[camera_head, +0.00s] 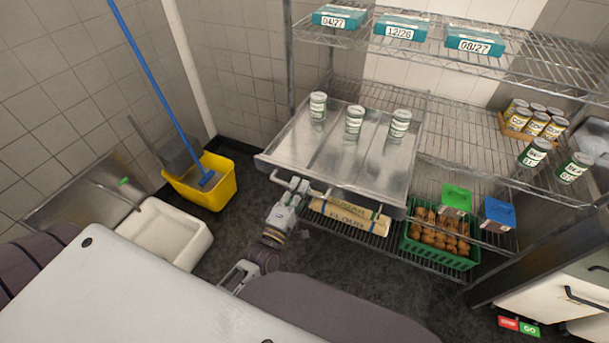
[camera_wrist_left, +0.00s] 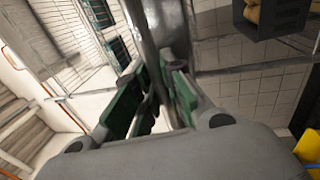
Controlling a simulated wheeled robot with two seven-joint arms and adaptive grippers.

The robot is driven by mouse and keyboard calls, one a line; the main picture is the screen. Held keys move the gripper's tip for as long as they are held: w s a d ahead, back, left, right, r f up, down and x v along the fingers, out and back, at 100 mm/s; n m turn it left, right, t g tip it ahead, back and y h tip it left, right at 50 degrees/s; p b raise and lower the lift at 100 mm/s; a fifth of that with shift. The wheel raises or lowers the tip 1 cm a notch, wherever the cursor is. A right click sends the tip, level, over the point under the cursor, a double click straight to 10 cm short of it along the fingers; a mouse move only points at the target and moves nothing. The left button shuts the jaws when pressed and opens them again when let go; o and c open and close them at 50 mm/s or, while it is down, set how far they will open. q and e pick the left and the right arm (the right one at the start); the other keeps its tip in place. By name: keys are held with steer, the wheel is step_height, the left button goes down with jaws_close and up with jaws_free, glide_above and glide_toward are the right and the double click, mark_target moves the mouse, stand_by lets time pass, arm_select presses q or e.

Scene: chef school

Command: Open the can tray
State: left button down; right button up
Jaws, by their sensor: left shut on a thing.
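The can tray (camera_head: 338,165) is a wide metal tray on the wire rack, sticking out toward me past the shelf front. Three white-and-green cans stand upright on it: a left can (camera_head: 318,106), a middle can (camera_head: 354,121) and a right can (camera_head: 400,123). My left gripper (camera_head: 297,187) is at the tray's front edge, left of its middle, shut on the tray's front. In the left wrist view its green-padded fingers (camera_wrist_left: 155,95) close around a metal part; the exact grip is partly hidden. My right gripper is out of view.
Below the tray are a flour bag (camera_head: 347,219) and a green crate (camera_head: 440,258) of brown items. A yellow mop bucket (camera_head: 204,184) and a white basin (camera_head: 166,233) stand left. More cans (camera_head: 535,153) sit on the rack at right. Dark floor is clear between bucket and rack.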

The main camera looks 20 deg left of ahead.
arm_select(q)
steer(key=shift+s+f+p, duration=0.15)
steer(key=shift+s+p, duration=0.45)
steer(key=shift+s, duration=2.1)
steer(key=c, duration=1.5)
jaws_free()
steer(key=shift+s+a, duration=0.1)
steer(key=s+f, duration=0.2)
steer(key=s, duration=0.9)
steer(key=shift+s+a, duration=0.15)
steer(key=shift+s, duration=0.1)
steer(key=shift+f, duration=0.1)
steer(key=shift+w, duration=0.15)
